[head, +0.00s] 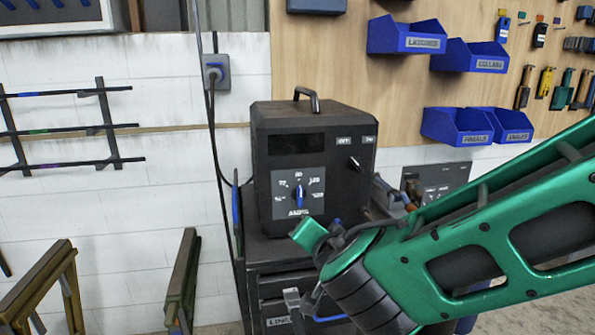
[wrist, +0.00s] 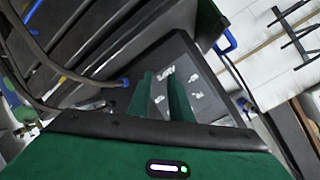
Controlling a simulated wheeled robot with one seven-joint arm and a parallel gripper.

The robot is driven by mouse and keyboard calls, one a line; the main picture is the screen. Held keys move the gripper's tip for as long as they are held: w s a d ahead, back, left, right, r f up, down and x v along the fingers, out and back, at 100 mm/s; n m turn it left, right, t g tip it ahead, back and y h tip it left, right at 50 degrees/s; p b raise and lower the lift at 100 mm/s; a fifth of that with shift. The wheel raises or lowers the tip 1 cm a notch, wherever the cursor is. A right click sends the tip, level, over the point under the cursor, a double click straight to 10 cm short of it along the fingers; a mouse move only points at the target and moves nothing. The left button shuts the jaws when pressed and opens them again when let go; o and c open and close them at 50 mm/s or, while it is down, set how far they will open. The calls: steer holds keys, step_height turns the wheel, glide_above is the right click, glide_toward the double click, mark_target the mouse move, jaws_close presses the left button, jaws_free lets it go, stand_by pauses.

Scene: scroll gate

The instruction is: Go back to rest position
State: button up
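My gripper (wrist: 162,76) shows in the wrist view as two green fingers, side by side with a narrow gap between them. Nothing is held in the gap. Behind the fingers is a dark panel (wrist: 200,88) with small white markings. In the head view my green arm reaches in from the right, with its lower end in front of the black machine (head: 312,150). The fingers cannot be made out clearly there. The machine's blue knob (head: 299,196) stands upright on its grey dial plate, clear of my arm.
The machine stands on a dark drawer cabinet (head: 270,252). Black cables (head: 212,130) hang at its left from a wall socket (head: 214,73). Blue bins (head: 407,38) and tools hang on the wooden board.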

steer(key=s+d+f+m+g+h, duration=0.1)
steer(key=s+d+f+g+h, duration=0.1)
steer(key=d, duration=0.8)
steer(key=s+d+f+g+h, duration=0.2)
steer(key=d+g, duration=0.1)
steer(key=d, duration=0.7)
steer(key=s+d+f+m+g+h, duration=0.1)
steer(key=s+d+f+g+h, duration=0.15)
steer(key=d, duration=0.85)
steer(key=s+d+n+g+y, duration=0.1)
steer(key=s+d+g+y, duration=0.1)
steer(key=s, duration=0.8)
steer(key=s+d+n+g+y, duration=0.1)
steer(key=s+d, duration=0.4)
steer(key=s, duration=0.6)
steer(key=shift+f+g+y, duration=0.3)
steer(key=shift+g+y, duration=0.15)
steer(key=shift+g, duration=0.8)
